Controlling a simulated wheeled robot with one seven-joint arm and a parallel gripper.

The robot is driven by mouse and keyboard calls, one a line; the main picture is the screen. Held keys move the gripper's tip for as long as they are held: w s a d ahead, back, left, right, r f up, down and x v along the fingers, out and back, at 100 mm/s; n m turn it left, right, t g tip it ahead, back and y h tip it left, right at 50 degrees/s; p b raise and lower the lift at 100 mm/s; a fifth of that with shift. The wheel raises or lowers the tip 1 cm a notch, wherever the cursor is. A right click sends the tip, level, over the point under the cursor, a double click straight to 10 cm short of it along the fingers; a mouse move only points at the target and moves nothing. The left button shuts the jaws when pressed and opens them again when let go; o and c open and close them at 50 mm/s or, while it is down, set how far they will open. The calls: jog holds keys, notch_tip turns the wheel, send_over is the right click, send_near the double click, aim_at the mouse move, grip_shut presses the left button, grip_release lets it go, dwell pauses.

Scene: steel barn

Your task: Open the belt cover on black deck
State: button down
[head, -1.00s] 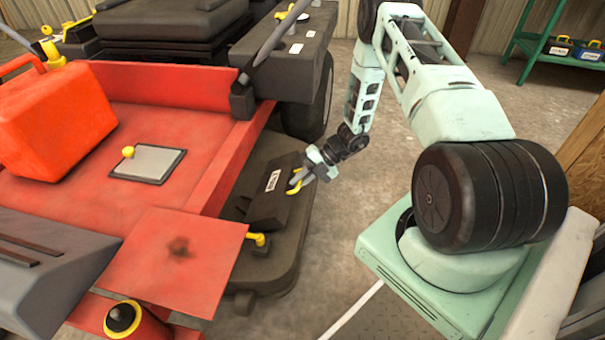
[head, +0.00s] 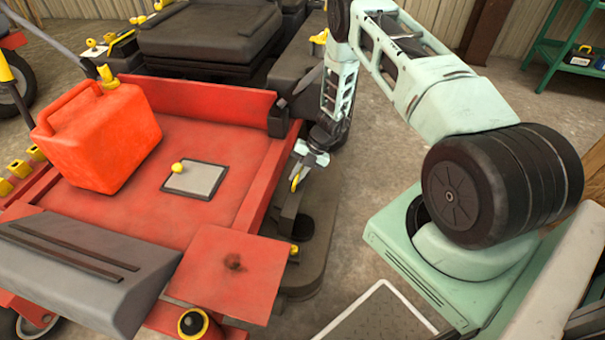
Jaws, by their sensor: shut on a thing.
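The black mower deck (head: 318,245) lies low along the right side of the red body. The belt cover (head: 290,212) on it shows as a narrow dark panel, tilted up and seen nearly edge-on. Its label is out of sight. A dark rounded part (head: 303,227) shows on the deck beside the cover. My gripper (head: 298,172) is above the deck, shut on the cover's yellow handle (head: 295,183). The fingertips are small and partly hidden in this view.
The red body's raised side wall (head: 262,185) stands just left of my gripper. A red fuel can (head: 98,135) and a grey hatch with a yellow knob (head: 196,180) are on the red bed. A green shelf (head: 565,55) stands back right. Concrete floor (head: 385,180) is clear right of the deck.

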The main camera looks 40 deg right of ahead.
jog(key=shift+w+a+r, duration=0.1)
jog(key=shift+w+a, duration=0.55)
jog(key=shift+w, duration=0.2)
jog(key=shift+w+a+r, duration=0.1)
jog(key=shift+w+a, duration=0.55)
jog(key=shift+w, duration=0.2)
jog(key=c, duration=1.8)
grip_release()
notch_tip(320, 180, up, 10)
jog(key=shift+p, duration=1.2)
